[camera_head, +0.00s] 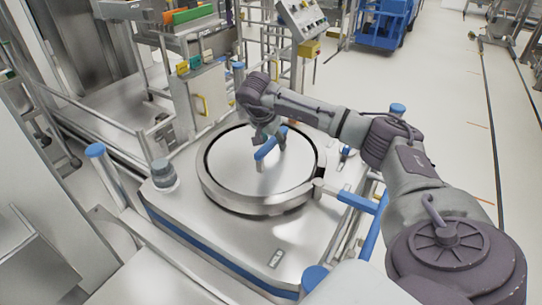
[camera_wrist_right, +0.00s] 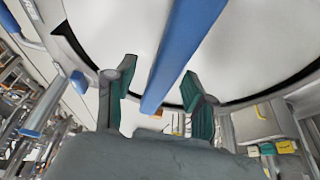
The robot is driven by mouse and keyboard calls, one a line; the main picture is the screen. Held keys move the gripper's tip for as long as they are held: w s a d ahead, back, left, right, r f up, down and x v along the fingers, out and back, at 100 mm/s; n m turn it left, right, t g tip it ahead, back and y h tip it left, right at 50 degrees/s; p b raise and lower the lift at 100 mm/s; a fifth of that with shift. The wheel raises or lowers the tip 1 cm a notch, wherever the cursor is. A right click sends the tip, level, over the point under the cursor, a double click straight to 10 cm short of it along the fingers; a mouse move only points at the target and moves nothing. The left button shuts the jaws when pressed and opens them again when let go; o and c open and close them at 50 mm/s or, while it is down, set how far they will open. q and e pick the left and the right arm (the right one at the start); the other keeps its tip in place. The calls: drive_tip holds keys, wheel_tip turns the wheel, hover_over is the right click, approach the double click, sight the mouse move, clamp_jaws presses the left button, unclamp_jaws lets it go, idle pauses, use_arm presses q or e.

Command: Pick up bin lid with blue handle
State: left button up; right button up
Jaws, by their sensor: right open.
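The bin lid (camera_head: 240,174) is a round, shiny metal disc set inside the metal ring of a steel bin unit (camera_head: 215,235). Its blue handle (camera_head: 265,150) stands up near the middle of the lid. My right gripper (camera_head: 275,136) is above the lid at the handle and partly hides it. In the right wrist view the two green-padded fingers of my right gripper (camera_wrist_right: 158,72) are spread apart. The blue handle (camera_wrist_right: 178,55) runs between them, with a gap visible on both sides. The pale lid (camera_wrist_right: 120,25) fills the view behind. My left gripper is not seen.
A grey knob (camera_head: 163,174) stands on the unit left of the ring. Blue-capped posts (camera_head: 95,151) and a blue side handle (camera_head: 371,225) stick out at its edges. A cart with boxes (camera_head: 205,95) stands behind. Open floor (camera_head: 440,100) lies at the back right.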

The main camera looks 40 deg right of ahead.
drive_tip(key=shift+f, duration=0.25)
idle(0.6)
clamp_jaws()
drive_tip(key=shift+w+r, duration=0.15)
drive_tip(key=shift+r, duration=0.05)
idle(0.3)
